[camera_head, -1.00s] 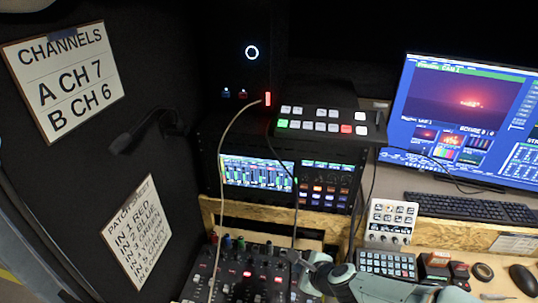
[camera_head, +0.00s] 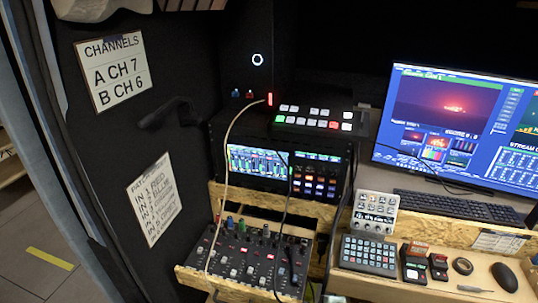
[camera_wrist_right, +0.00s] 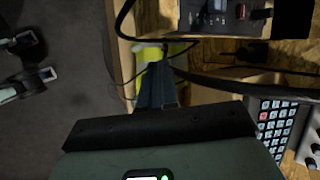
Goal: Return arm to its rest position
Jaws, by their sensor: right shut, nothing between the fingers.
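My right gripper (camera_wrist_right: 157,90) is shut and empty in the right wrist view. Its narrow blue-grey fingers point up the picture, over a gap beside the wooden desk edge. In that view they touch no object that I can make out. My left gripper (camera_wrist_right: 38,58) shows at the left edge of the right wrist view, over dark floor, with two fingers apart and nothing seen between them. Neither gripper shows clearly in the head view.
The audio mixer (camera_head: 245,262) sits on a wooden shelf with a cable across it. A button pad (camera_head: 368,255), keyboard (camera_head: 455,207) and mouse (camera_head: 504,277) are on the desk. A thin cable (camera_wrist_right: 125,25) loops near my right fingers. Floor at left is open.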

